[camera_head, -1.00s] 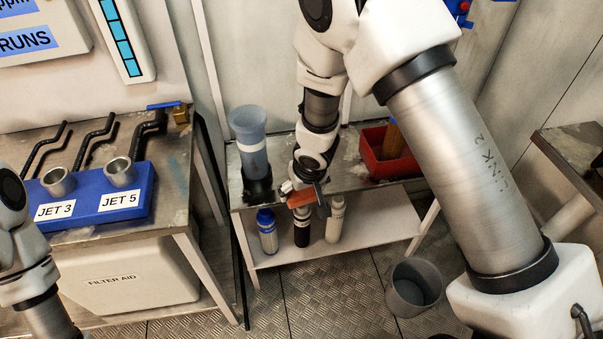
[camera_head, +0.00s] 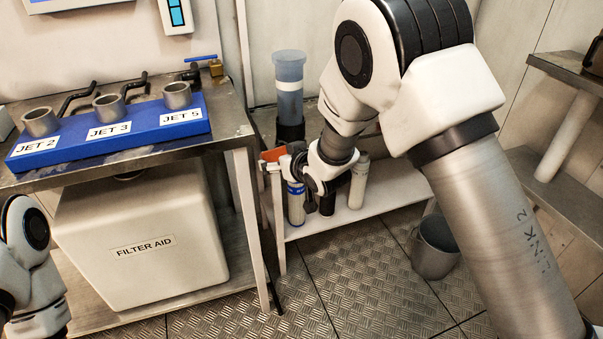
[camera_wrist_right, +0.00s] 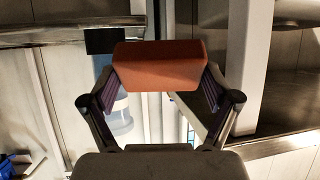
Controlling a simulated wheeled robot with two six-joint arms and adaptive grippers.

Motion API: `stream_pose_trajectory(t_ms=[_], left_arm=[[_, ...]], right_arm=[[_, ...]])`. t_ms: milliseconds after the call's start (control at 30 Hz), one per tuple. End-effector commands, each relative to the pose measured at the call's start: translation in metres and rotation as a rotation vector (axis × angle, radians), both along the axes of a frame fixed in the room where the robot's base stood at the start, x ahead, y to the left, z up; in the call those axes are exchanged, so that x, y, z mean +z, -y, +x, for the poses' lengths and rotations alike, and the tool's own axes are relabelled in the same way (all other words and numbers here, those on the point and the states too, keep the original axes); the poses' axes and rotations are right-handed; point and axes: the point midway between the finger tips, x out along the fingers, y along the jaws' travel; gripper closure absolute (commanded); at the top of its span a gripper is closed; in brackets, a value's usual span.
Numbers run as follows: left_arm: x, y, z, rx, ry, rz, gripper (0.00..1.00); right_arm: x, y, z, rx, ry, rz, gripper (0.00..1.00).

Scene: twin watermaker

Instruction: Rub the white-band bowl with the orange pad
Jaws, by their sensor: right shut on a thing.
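The translucent blue bowl with a white band (camera_head: 289,86) stands upright in a black holder (camera_head: 290,131) on the small bench at the back. My right gripper (camera_head: 276,163) is shut on the orange pad (camera_head: 273,154), in front of and below the bowl, left of the holder; they look apart. In the right wrist view, the orange pad (camera_wrist_right: 158,66) is clamped between both fingers. The bowl (camera_wrist_right: 120,118) shows behind and left of the pad, partly hidden by it and a finger. Of my left arm only links show at the lower left; its gripper is out of view.
A blue jet rack (camera_head: 110,132) sits on the left bench, above a white FILTER AID bin (camera_head: 140,245). Bottles, including a blue-labelled one (camera_head: 296,205), stand on the low shelf. A grey bucket (camera_head: 435,248) is on the floor. The floor between is clear.

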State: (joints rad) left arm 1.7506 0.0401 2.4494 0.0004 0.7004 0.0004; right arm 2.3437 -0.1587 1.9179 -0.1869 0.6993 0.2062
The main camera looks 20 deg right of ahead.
Motion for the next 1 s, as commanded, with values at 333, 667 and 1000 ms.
stream_pose_trajectory(t_ms=[333,667,1000], left_arm=[[-0.180,-0.001,0.000,0.002,0.000,0.000,0.33],[-0.198,-0.001,0.000,0.003,0.002,0.000,0.33],[-0.192,-0.001,0.000,0.002,0.000,0.000,0.33]], right_arm=[[-0.011,0.053,0.069,-0.080,0.654,0.104,0.41],[0.015,0.075,0.078,-0.157,0.771,0.088,0.41],[0.014,0.073,0.119,-0.155,0.768,0.089,0.41]])
